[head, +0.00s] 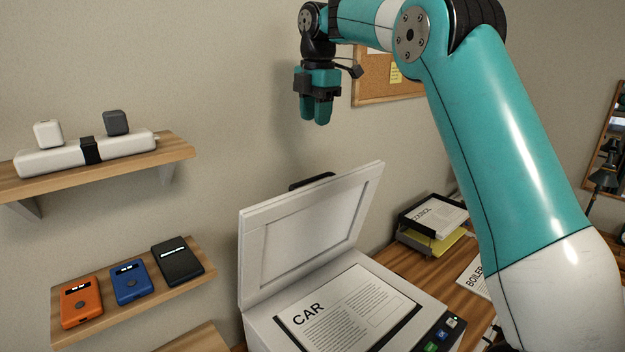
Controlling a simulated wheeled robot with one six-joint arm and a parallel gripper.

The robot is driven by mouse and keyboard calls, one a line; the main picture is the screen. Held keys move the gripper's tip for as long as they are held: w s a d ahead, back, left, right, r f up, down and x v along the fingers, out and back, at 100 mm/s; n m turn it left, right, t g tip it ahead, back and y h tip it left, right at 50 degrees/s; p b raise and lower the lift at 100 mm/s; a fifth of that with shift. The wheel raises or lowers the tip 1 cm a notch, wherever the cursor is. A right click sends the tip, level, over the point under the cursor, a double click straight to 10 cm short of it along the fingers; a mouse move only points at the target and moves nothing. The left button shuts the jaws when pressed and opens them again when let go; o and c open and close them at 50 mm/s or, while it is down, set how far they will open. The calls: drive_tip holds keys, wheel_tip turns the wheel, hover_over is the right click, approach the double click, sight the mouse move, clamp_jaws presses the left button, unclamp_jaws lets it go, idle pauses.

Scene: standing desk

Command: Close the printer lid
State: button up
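The printer (262,325) stands on the wooden desk at the bottom centre of the head view. Its white lid (312,222) is raised, hinged at the back and leaning back toward the wall. A printed sheet headed CAR (345,308) lies on the glass. My gripper (317,122) points down in the air above and behind the lid, apart from it. Its two teal fingers look close together, and I cannot tell whether a gap is between them. I see nothing held in it.
A paper tray (432,222) and a loose sheet (474,276) are on the desk at right. Wall shelves at left hold a power strip (60,158) and orange (81,300), blue (131,281) and black (183,261) devices. A corkboard (375,88) hangs behind my arm.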

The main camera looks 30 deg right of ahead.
drive_tip(key=f, duration=0.9)
drive_tip(key=w+f, duration=0.1)
drive_tip(key=f, duration=0.4)
drive_tip(key=shift+a+f, duration=0.15)
clamp_jaws()
